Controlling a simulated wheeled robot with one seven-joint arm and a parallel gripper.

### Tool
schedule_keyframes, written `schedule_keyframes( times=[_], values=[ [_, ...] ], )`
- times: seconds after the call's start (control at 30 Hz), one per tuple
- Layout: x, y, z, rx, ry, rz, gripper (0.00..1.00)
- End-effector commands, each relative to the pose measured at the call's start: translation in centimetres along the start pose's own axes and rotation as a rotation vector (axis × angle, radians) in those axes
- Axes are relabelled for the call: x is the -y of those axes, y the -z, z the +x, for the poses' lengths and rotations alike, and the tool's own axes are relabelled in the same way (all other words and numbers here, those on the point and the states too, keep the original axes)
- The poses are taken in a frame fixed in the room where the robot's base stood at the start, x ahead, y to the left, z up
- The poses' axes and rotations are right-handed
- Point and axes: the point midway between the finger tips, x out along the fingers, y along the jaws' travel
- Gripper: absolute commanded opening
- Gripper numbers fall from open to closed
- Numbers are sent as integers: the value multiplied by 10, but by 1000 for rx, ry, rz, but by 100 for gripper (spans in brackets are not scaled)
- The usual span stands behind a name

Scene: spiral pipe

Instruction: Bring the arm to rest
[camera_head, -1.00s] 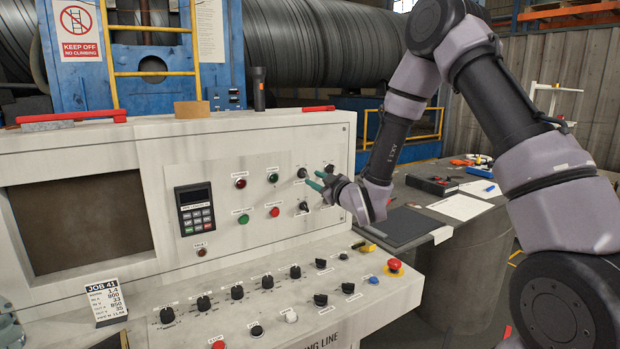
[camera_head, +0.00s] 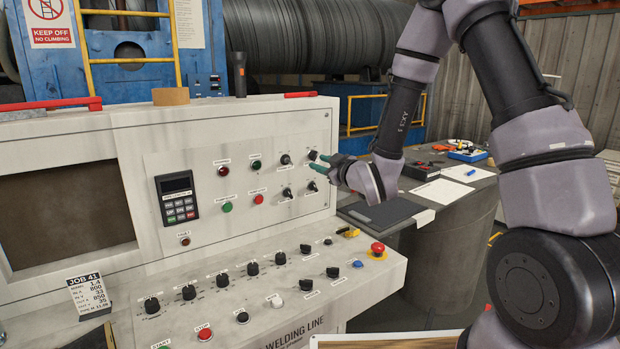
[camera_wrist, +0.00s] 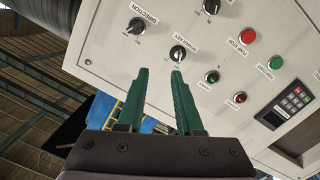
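My gripper (camera_head: 318,167) is in front of the right part of the upright control panel (camera_head: 240,140) in the head view. In the wrist view its two green fingers (camera_wrist: 158,85) are spread apart with nothing between them. My arm (camera_head: 400,115) is bent, reaching from the right side down to the panel.
The sloping desk with knobs and a red emergency button (camera_head: 377,250) lies below my gripper. A grey table (camera_head: 455,205) with a dark pad (camera_head: 385,212) and papers stands to the right. Blue machinery (camera_head: 125,65) and a large spiral pipe (camera_head: 310,35) are behind.

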Motion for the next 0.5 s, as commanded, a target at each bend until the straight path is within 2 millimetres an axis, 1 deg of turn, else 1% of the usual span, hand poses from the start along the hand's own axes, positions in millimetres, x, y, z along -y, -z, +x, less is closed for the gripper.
schedule_keyframes(
  times=[0.03,0.1,0.17,0.2,0.27,0.3,0.37,0.4,0.47,0.5],
  values=[
    [-21,9,-4,36,-22,25,35],
    [-48,14,-13,110,-49,79,35],
    [-69,19,-25,176,-72,131,35],
    [-82,22,-34,219,-87,166,35],
    [-100,27,-50,282,-112,223,35],
    [-110,30,-62,323,-128,263,35],
    [-125,36,-82,382,-153,326,35],
    [-132,40,-97,420,-168,368,35],
    [-143,45,-120,477,-194,437,35],
    [-147,49,-137,513,-208,483,35]
  ],
)
